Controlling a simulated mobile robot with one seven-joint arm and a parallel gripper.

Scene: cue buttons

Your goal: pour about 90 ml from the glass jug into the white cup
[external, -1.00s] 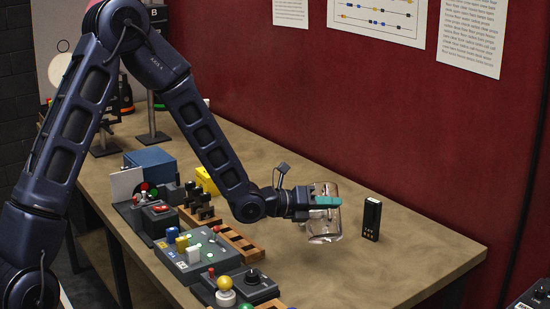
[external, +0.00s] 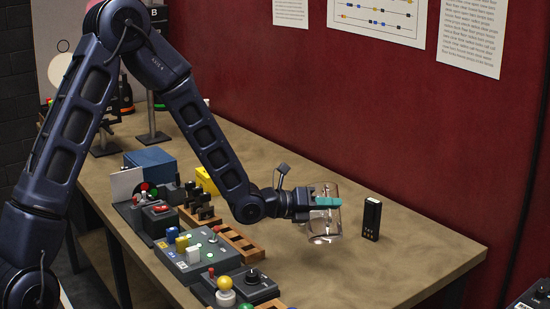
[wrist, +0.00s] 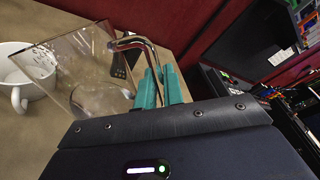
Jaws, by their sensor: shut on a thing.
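The clear glass jug (external: 324,230) is held above the right part of the table. In the wrist view the jug (wrist: 92,82) looks tilted, its open rim toward the white cup (wrist: 22,78). The cup stands on the table at the far left of that view, partly seen through the glass and cut by the frame edge. My gripper (wrist: 162,88) has its teal fingers shut on the jug's bent metal handle; it also shows in the external view (external: 328,201). The cup cannot be made out in the external view. I cannot tell the liquid level or see a stream.
A black upright device (external: 371,219) with a small display stands just right of the jug. Button boxes (external: 197,255) and wooden racks (external: 232,240) line the table's front left. A red wall (external: 400,120) is behind. The table's right end is clear.

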